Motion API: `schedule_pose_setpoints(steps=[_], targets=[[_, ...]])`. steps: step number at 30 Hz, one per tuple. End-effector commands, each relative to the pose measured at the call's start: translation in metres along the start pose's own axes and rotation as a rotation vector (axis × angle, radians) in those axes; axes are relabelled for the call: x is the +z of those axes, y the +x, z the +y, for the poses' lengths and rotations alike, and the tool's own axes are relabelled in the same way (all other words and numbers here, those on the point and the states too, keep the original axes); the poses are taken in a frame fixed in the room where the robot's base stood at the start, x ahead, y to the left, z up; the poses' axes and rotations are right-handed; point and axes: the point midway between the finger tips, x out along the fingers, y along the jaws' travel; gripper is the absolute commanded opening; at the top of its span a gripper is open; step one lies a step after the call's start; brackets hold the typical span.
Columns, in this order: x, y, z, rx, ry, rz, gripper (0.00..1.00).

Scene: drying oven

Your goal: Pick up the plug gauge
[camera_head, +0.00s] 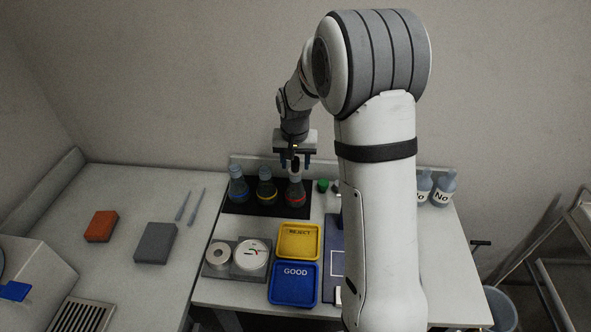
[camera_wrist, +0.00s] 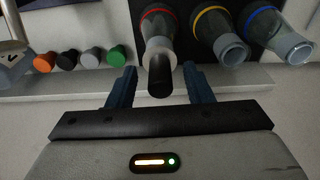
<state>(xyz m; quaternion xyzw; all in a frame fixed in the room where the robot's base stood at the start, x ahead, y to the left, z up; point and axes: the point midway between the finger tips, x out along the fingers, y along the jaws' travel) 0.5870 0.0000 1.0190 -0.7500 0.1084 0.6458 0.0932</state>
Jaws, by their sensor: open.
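A black cylindrical piece (camera_wrist: 160,82) stands in the mouth of the red-banded flask (camera_wrist: 157,28). It may be the plug gauge, but I cannot tell for sure. In the head view this black piece (camera_head: 295,167) shows small above the red-banded flask (camera_head: 296,191). My gripper (camera_head: 296,162) is open and points down over that flask. In the wrist view the two blue fingers of my gripper (camera_wrist: 160,72) are on either side of the black piece, with gaps on both sides. Whether the fingers are level with it in depth is unclear.
The yellow-banded flask (camera_head: 266,187) and blue-banded flask (camera_head: 238,186) stand close on the left, on a black mat (camera_head: 228,208). Several coloured stoppers (camera_wrist: 89,57) lie nearby. A yellow REJECT tray (camera_head: 299,256), blue GOOD tray (camera_head: 294,303) and dial instrument (camera_head: 252,254) are in front.

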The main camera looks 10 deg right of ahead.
Motion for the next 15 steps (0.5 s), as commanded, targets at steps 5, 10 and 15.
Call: schedule_pose_setpoints(steps=[5, 10, 15], targets=[[0.0001, -0.0002, -0.0004, 0.000, -0.001, 0.000, 0.43], [0.0001, -0.0004, -0.0006, 0.000, -0.001, 0.001, 0.29], [0.0002, -0.0006, -0.0008, 0.000, -0.002, 0.001, 0.15]])
